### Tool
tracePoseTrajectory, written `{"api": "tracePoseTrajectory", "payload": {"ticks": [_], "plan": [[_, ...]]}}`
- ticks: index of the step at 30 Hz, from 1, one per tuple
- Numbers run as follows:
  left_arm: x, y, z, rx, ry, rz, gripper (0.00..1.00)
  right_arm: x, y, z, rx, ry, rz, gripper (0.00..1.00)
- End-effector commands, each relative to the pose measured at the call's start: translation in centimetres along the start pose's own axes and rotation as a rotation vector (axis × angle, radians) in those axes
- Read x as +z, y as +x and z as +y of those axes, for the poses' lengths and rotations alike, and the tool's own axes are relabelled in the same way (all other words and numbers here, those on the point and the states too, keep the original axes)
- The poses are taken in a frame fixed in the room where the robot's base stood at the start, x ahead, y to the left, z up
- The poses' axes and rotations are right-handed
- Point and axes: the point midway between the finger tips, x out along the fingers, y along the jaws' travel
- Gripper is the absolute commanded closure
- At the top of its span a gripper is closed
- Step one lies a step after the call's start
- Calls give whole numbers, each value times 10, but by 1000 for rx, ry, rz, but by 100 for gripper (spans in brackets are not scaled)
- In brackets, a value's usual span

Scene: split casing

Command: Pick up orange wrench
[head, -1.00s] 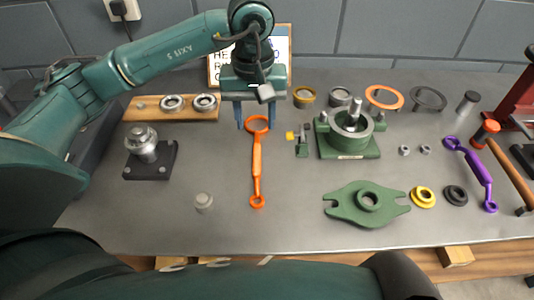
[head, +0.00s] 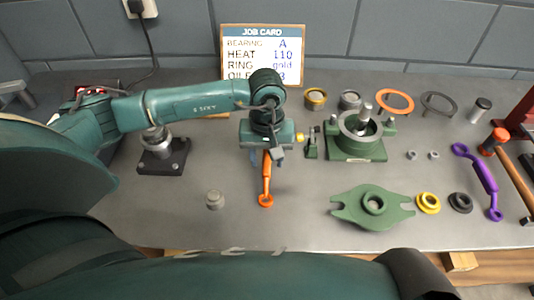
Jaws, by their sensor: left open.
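The orange wrench (head: 266,182) lies lengthwise on the grey bench near its middle. Its small ring end points toward me. Its upper part, with the larger ring, is hidden behind my left gripper. My left gripper (head: 267,158) points down over the wrench's upper shaft, with its fingers mostly hidden below the hand. It is open, and I cannot tell whether the fingers touch the wrench. My right gripper is not in view.
The green casing (head: 357,148) stands right of the gripper, with a green cover plate (head: 345,212) nearer me. A small grey cylinder (head: 215,199) stands left of the wrench. A purple wrench (head: 484,177) lies far right. A job card (head: 262,55) stands behind.

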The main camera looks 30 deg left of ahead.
Motion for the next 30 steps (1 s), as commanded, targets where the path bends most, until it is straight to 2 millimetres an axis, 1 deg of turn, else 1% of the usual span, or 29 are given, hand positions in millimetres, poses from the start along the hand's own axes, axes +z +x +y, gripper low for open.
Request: {"api": "tracePoseTrajectory", "payload": {"ticks": [4,18,20,30], "plan": [[0,0,0,0,0,0,57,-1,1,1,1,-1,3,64],[0,0,0,0,0,-1,96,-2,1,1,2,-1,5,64],[0,0,0,0,0,-1,100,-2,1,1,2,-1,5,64],[0,-2,0,2,0,1,100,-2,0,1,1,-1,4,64]]}}
